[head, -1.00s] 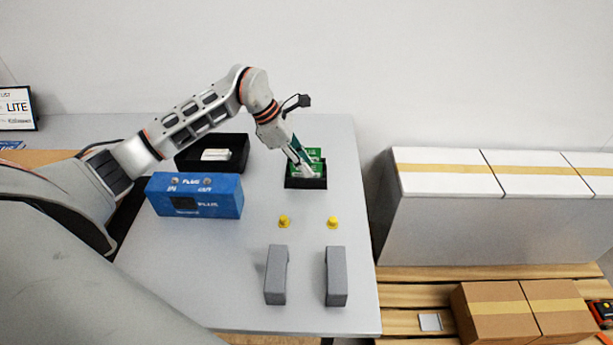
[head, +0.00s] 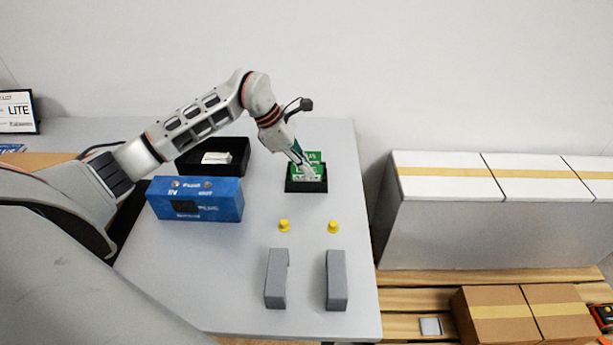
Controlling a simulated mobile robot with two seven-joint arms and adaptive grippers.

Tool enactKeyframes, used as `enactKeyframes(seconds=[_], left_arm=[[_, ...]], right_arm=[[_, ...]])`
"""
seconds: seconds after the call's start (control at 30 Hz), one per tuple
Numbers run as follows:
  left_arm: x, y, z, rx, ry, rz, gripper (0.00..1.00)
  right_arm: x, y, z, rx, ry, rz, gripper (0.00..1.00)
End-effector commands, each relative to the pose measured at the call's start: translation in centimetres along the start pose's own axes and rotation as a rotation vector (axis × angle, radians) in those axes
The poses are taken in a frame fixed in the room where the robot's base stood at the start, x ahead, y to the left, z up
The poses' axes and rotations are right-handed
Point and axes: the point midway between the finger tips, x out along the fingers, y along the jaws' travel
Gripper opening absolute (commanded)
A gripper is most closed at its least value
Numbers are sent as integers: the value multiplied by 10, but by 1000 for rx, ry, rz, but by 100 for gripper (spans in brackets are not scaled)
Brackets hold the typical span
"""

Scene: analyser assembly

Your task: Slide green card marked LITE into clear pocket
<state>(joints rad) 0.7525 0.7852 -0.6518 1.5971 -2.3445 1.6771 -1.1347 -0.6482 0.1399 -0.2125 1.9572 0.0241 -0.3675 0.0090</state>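Green cards (head: 314,157) stand in a small black holder (head: 305,187) toward the back right of the table. Lettering on them is too small to read surely. My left gripper (head: 305,173) reaches down at the cards from the upper left; its fingertips are at or in front of them, and whether they are shut on one cannot be made out. A blue box (head: 197,203) with "IN" and "PLUS" lettering stands left of the holder. A clear pocket cannot be made out. My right gripper is not in view.
A black tray (head: 241,160) with a white item sits behind the blue box. Two yellow knobs (head: 284,226) (head: 333,227) and two grey blocks (head: 276,279) (head: 337,281) stand nearer the front. A framed LITE sign (head: 18,111) is at far left. White cartons (head: 448,178) stand right of the table.

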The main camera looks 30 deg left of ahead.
Motion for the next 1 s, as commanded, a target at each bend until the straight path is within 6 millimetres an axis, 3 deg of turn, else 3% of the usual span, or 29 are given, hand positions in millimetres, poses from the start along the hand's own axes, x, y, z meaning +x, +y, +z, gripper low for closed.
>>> enactKeyframes(seconds=[1.0], left_arm=[[-34, 0, 19, 1, -1, 1, 0]], right_arm=[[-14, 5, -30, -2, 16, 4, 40]])
